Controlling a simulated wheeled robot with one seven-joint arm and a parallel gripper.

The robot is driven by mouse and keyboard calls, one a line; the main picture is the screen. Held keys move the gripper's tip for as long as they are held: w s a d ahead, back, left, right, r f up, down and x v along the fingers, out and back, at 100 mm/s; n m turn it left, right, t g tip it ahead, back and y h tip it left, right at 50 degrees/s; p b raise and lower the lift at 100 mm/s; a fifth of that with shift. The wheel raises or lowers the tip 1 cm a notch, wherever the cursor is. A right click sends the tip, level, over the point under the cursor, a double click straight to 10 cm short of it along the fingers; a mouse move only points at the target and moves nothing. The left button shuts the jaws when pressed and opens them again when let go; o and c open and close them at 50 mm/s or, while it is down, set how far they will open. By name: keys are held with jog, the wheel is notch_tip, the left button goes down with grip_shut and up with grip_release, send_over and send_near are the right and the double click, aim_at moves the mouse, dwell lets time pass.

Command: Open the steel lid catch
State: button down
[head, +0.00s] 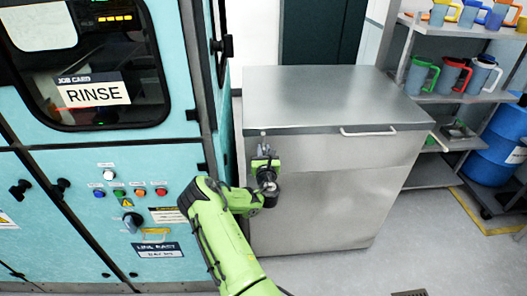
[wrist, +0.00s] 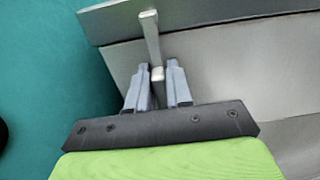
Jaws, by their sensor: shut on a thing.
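The steel lid catch (wrist: 150,35) is a slim metal lever at the upper left front of the steel chest, below the lid edge. In the wrist view its lower end sits between the two grey fingers of my gripper (wrist: 158,82). The fingers are shut on it. In the head view my gripper (head: 264,152) is at the chest's front left, and it hides most of the catch. The steel lid (head: 325,95) lies flat and closed on the chest (head: 330,205).
A white lid handle (head: 380,132) is on the lid's front right. A teal machine (head: 100,190) with buttons stands close on the left. A shelf (head: 460,97) with several coloured jugs and a blue barrel (head: 495,145) stand at the right. The floor in front is clear.

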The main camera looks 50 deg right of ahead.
jog(key=shift+m, duration=0.3)
jog(key=m, duration=0.1)
jog(key=m+b, duration=0.1)
jog(key=m, duration=0.1)
jog(key=shift+s+d+f+m, duration=0.1)
jog(key=shift+s+d+m, duration=0.05)
jog(key=shift+m, duration=0.15)
jog(key=shift+s+d+f+m+b, duration=0.15)
jog(key=shift+m+b, duration=0.25)
jog(key=shift+m, duration=1.45)
jog(key=shift+s+f+m+b, duration=0.1)
jog(key=shift+m+b, duration=0.3)
jog(key=shift+m, duration=1.5)
jog(key=shift+s+d+f+m+b, duration=0.15)
jog(key=shift+m+b, duration=0.25)
jog(key=shift+m, duration=1.45)
jog(key=shift+w, duration=0.1)
jog(key=c, duration=1.1)
grip_release()
